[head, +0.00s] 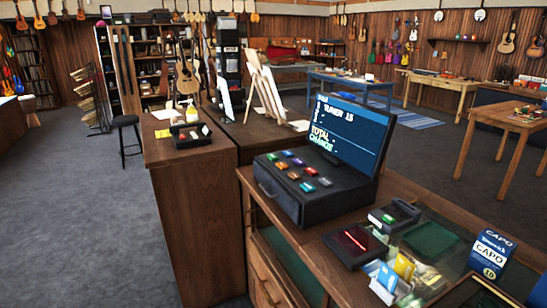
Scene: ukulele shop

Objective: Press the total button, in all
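A black cash register (298,207) stands on the wooden counter (328,275) in the middle of the view. Its tilted blue screen (362,138) shows "TUNER 15", "TOTAL" and "CHANGE"; I see no figure after the last two words. Several small coloured keys (294,174) sit on its top: blue, purple, red, orange, yellow and teal ones. Their labels are too small to read, so I cannot tell which key is the total button. Neither of my grippers is in view.
A black tray (190,136) sits on the left counter. Grey floor (80,210) is open at left.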

